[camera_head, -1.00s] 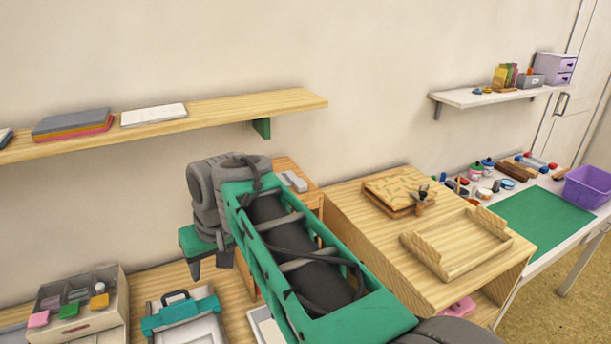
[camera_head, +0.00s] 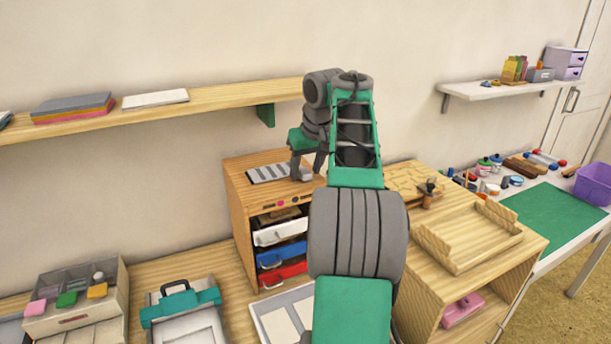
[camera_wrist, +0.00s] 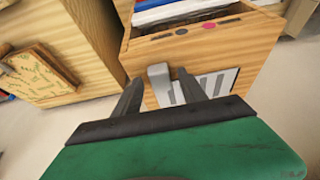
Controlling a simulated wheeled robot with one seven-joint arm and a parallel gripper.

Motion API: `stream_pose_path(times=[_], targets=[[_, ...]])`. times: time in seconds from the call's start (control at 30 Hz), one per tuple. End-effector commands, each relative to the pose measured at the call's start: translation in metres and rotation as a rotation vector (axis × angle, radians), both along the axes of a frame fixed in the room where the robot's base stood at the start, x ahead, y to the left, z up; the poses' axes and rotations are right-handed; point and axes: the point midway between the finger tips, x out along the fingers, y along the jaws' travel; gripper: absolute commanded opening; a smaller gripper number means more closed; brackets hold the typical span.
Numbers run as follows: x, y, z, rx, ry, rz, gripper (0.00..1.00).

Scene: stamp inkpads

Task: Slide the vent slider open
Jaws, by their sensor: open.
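The vent is a pale grey slotted plate (camera_head: 268,173) on top of the wooden drawer cabinet (camera_head: 238,205). The plate also shows in the wrist view (camera_wrist: 207,86), with dark slots visible. The vent slider is a raised grey block (camera_wrist: 159,74) at one end of the plate. My gripper (camera_head: 307,166) is over the right part of the cabinet top, pointing down. In the wrist view my gripper (camera_wrist: 159,78) is open, with one finger on each side of the slider block. Whether either finger touches the block cannot be told.
The cabinet front has white, blue and red drawers (camera_head: 282,253). To the right stands a wooden unit with a wooden tray (camera_head: 468,238) and a patterned board (camera_head: 412,180). A wall shelf (camera_head: 215,103) runs behind and above. My arm hides part of the middle.

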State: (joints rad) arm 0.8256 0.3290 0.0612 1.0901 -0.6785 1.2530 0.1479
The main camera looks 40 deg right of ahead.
Motion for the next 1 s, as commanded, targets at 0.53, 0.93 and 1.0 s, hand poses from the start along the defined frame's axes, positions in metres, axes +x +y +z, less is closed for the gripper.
stream_pose_path(times=[0.53, 0.93, 1.0], targets=[[0.0006, 0.0001, 0.0000, 0.000, 0.000, 0.000, 0.24], [0.0006, 0.0001, 0.0000, 0.000, 0.000, 0.000, 0.00], [0.0006, 0.0000, 0.0000, 0.000, 0.000, 0.000, 0.00]])
